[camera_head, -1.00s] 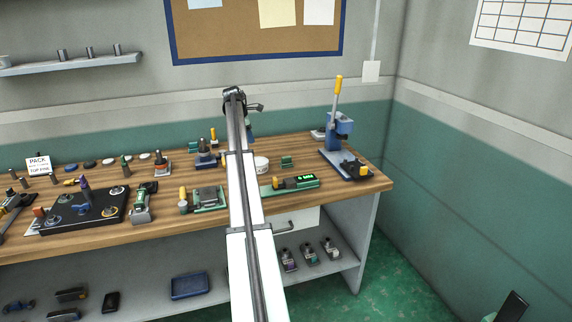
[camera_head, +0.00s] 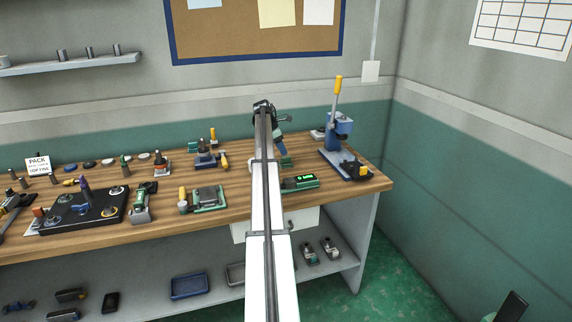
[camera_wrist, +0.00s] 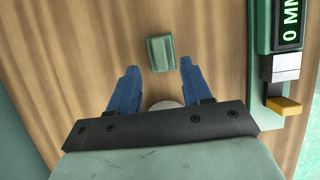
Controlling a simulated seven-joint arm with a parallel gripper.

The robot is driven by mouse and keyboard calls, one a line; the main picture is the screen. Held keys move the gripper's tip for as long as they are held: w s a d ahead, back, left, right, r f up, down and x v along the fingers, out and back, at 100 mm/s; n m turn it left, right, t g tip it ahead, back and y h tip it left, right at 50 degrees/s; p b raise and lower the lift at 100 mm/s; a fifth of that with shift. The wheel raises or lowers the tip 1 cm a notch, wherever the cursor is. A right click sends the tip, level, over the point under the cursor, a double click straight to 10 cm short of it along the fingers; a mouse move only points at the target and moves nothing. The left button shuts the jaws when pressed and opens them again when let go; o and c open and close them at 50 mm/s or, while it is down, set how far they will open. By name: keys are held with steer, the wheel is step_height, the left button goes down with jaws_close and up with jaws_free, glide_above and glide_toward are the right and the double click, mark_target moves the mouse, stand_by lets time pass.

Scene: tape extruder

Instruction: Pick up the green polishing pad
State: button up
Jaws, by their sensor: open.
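The green polishing pad (camera_wrist: 161,53) is a small ribbed green block lying on the wooden bench. In the wrist view it sits just ahead of my gripper (camera_wrist: 159,67), near the line between the blue fingertips. The two blue fingers are spread apart and nothing is held between them. In the head view my gripper (camera_head: 282,150) hangs above the pad (camera_head: 287,163), behind my arm's end. The height gap between fingertips and pad is hard to tell.
A green caliper-like gauge (camera_wrist: 288,50) with a digital readout and yellow tip lies right of the pad. A round pale object (camera_wrist: 166,105) shows partly under my gripper. The blue lever press (camera_head: 338,150) stands farther right. Bare wood surrounds the pad.

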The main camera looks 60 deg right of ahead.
mark_target(285, 157)
steer(key=shift+x, duration=2.75)
steer(key=shift+a, duration=0.1)
steer(key=c, duration=0.8)
